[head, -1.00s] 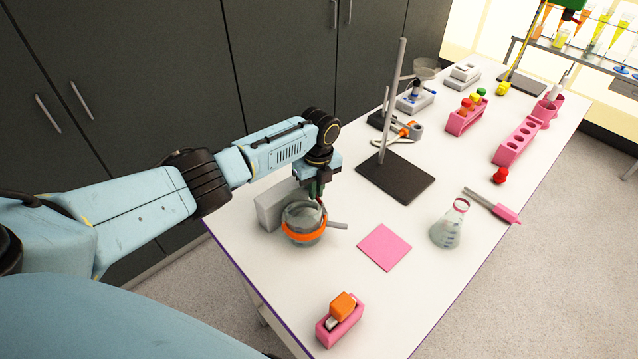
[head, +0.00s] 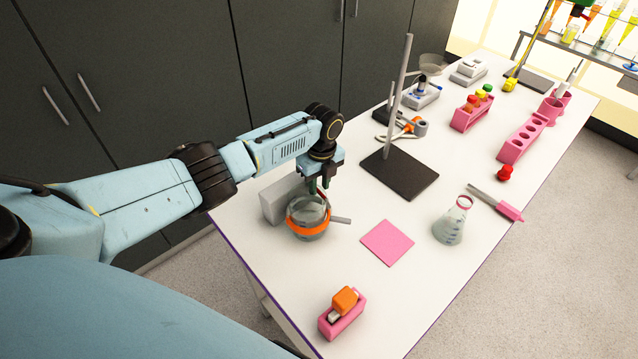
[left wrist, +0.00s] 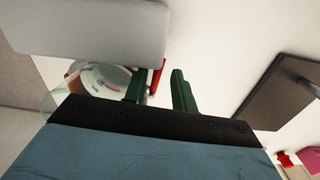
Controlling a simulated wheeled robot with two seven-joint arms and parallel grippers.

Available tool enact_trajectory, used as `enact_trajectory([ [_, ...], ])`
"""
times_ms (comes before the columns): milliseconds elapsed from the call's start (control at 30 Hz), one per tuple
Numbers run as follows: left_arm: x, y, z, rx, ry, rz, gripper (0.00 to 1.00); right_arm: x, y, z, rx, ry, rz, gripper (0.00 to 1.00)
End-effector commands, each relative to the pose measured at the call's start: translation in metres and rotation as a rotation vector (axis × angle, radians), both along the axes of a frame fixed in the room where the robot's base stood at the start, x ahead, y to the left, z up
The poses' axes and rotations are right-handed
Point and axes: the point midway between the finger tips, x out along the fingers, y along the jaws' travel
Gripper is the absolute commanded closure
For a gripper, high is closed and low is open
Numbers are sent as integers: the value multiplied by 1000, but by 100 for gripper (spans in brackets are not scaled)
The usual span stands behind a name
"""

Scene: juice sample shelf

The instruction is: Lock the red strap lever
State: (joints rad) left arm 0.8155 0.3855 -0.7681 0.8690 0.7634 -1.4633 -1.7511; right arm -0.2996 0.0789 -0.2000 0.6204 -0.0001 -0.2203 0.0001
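A glass vessel (head: 308,215) stands near the table's left edge with an orange strap (head: 306,229) around it. In the left wrist view the vessel (left wrist: 100,80) shows beside my fingers. The red lever (left wrist: 158,77) shows there between the two dark green fingers, close to the left one. My left gripper (head: 318,186) points down over the vessel's rim, also seen in the left wrist view (left wrist: 160,88). Its fingers are apart, with a gap right of the lever. Whether the left finger touches the lever I cannot tell. My right gripper is not in view.
A grey block (head: 276,203) stands just behind the vessel, and a grey handle-like bar (head: 341,220) sticks out to its right. A stand with a dark base (head: 400,174) is beyond. A pink square (head: 387,243) lies to the right, with a flask (head: 450,222) past it.

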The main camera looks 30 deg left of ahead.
Motion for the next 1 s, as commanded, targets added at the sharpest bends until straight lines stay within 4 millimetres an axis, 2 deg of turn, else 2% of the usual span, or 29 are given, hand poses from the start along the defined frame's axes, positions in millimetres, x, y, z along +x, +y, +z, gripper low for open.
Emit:
enact_trajectory([
  [700,-4,1,-3,2,17,-10,69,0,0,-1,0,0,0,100],
  [867,-1,-1,-5,4,16,-104,69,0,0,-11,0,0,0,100],
  [1000,6,-4,-6,5,12,-273,69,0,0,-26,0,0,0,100],
])
